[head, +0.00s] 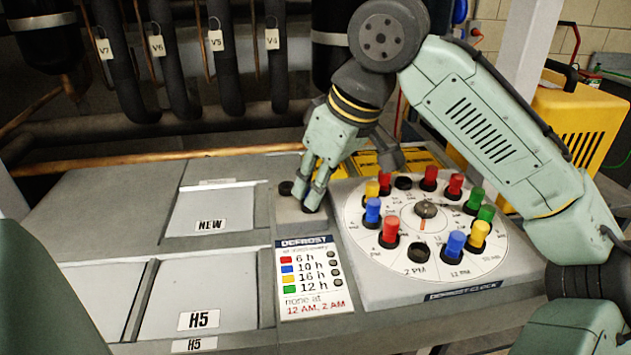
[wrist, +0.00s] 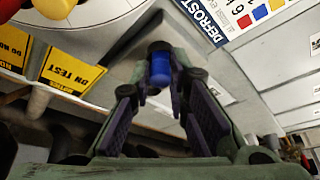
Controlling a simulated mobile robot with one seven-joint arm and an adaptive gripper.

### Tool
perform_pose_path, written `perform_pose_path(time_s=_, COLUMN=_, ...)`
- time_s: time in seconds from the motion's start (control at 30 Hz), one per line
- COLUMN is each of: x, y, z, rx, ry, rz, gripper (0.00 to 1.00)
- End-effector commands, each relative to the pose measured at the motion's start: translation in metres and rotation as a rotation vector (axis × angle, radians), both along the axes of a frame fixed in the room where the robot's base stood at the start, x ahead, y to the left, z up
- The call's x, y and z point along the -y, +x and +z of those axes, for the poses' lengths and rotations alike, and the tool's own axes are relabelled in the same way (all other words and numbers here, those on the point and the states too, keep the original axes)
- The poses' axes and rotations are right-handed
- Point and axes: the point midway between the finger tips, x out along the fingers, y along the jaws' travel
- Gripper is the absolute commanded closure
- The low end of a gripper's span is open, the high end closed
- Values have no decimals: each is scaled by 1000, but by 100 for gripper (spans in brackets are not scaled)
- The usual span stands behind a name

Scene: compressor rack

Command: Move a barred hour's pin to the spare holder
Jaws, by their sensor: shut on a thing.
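My gripper (head: 314,200) is low over a small grey holder plate (head: 290,212) left of the dial, above the printed card. In the wrist view its fingers (wrist: 160,90) are closed around a blue pin (wrist: 160,68), whose far end meets a dark round collar. In the head view the fingers hide the pin. A black socket (head: 286,188) on the plate stands empty beside the fingers. The white defrost clock (head: 425,222) carries several red, blue, yellow and green pins. Its black sockets at the back (head: 403,183) and near 2 PM (head: 416,247) hold no pin.
The defrost card (head: 312,279) lists colours with hours and reads none at 12 AM, 2 AM. Yellow ON TEST signs (wrist: 75,66) lie behind the dial. Grey panels marked NEW (head: 210,222) and H5 (head: 198,319) lie left. Dark pipes with tags hang at the back.

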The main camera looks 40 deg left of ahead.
Motion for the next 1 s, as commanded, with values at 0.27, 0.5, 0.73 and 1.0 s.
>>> perform_pose_path(time_s=0.27, x=0, y=0, z=0, rx=0, ry=0, rz=0, gripper=80)
perform_pose_path(time_s=0.5, x=0, y=0, z=0, rx=0, ry=0, rz=0, gripper=64)
perform_pose_path(time_s=0.73, x=0, y=0, z=0, rx=0, ry=0, rz=0, gripper=61)
perform_pose_path(time_s=1.0, x=4, y=0, z=13, rx=2, ry=2, rz=-1, gripper=61)
